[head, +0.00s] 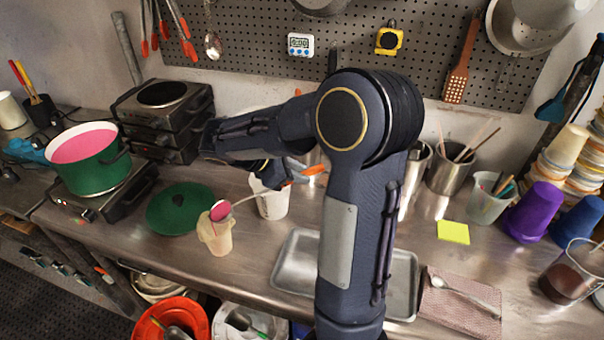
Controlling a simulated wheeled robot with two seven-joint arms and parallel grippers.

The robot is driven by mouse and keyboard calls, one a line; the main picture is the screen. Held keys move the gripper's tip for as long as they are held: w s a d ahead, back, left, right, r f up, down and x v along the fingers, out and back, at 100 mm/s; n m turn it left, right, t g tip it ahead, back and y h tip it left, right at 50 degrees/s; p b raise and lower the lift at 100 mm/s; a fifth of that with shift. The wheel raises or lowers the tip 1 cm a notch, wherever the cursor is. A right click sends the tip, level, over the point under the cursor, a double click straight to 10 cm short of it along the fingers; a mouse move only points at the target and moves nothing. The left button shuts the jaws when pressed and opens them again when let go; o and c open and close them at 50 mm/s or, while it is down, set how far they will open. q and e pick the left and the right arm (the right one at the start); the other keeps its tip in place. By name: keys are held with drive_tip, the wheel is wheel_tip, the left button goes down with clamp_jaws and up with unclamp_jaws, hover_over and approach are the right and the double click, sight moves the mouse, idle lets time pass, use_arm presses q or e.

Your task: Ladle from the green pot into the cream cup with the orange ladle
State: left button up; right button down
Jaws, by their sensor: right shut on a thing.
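The green pot (88,172) stands on a hot plate at the left, with pink liquid in it. The cream cup (216,238) stands on the bench to the right of the green lid. My right gripper (274,178) is shut on the orange ladle, partly hidden by my own arm. The ladle's orange handle end (315,169) sticks out to the right, and its thin shaft runs down left. The pink-filled ladle bowl (220,210) is at the cup's mouth; I cannot tell whether it touches the rim or is pouring. My left gripper is not in view.
A green lid (178,208) lies between pot and cup. A white container (272,203) stands just behind the ladle. A metal tray (403,284) lies right of the cup, partly behind my arm. Stacked burners (168,118) stand behind. Buckets (172,322) are below the front edge.

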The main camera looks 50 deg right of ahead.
drive_tip(key=shift+w+a+r+g+h+p, duration=0.15)
drive_tip(key=shift+r+p, duration=0.15)
drive_tip(key=shift+r, duration=0.15)
drive_tip(key=shift+w+a+r+g+h+p, duration=0.15)
drive_tip(key=shift+a+r+h+p, duration=0.1)
drive_tip(key=shift+r, duration=0.25)
drive_tip(key=shift+w+a+r+h+p, duration=0.15)
drive_tip(key=shift+r+p, duration=0.15)
drive_tip(key=shift+r, duration=0.15)
drive_tip(key=shift+w+a+r+g+h+p, duration=0.35)
drive_tip(key=shift+w+a+r+p, duration=0.15)
drive_tip(key=shift+r+p, duration=0.25)
drive_tip(key=shift+w+a+r+n+g+h+p, duration=0.35)
drive_tip(key=shift+w+a+r+h+p, duration=0.2)
drive_tip(key=shift+a+r, duration=0.25)
drive_tip(key=w+a+r+g+h, duration=0.2)
drive_tip(key=w+a+r+h, duration=0.1)
drive_tip(key=w+a, duration=0.1)
drive_tip(key=w+a+r+n+g+h, duration=0.1)
drive_tip(key=w+a+r+h, duration=0.2)
drive_tip(key=a, duration=0.3)
drive_tip(key=shift+w+a+g+h, duration=0.35)
drive_tip(key=shift+w+g, duration=0.05)
drive_tip(key=shift+w, duration=0.45)
drive_tip(key=shift+r, duration=2.45)
